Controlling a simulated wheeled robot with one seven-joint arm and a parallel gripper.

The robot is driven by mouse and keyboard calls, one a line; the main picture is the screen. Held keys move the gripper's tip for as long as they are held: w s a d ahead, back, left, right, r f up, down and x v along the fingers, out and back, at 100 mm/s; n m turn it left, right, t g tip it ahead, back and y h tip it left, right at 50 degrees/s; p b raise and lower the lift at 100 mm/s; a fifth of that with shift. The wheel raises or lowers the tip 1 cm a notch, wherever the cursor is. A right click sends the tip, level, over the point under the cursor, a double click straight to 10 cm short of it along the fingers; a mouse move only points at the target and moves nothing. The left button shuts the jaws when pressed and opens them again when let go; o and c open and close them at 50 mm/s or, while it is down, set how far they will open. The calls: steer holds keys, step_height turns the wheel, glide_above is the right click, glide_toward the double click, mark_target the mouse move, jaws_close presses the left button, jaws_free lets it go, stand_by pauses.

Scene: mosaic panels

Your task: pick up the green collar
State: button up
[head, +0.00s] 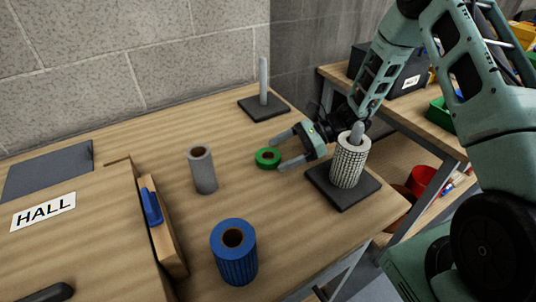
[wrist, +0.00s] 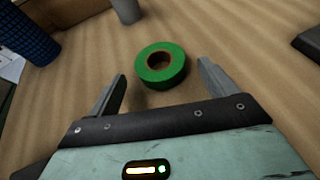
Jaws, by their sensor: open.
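The green collar (head: 268,158) is a short ring lying flat on the wooden table, with a brown inner hole. In the wrist view the collar (wrist: 148,67) lies just beyond the fingertips, roughly between their lines. My gripper (head: 275,152) is open and low over the table, its two fingers pointing at the collar from the right. In the wrist view the gripper (wrist: 161,80) shows empty space between its fingers. I cannot tell whether a finger touches the collar.
A grey cylinder (head: 203,170) and a blue cylinder (head: 234,258) stand left and in front. A white checked cylinder (head: 348,163) sits on a post with a dark base (head: 336,193), close to my gripper. An empty post (head: 263,82) stands behind. A wooden box (head: 90,245) is left.

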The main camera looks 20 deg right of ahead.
steer(key=shift+x, duration=0.75)
steer(key=c, duration=1)
steer(key=shift+c, duration=0.4)
steer(key=shift+r, duration=0.1)
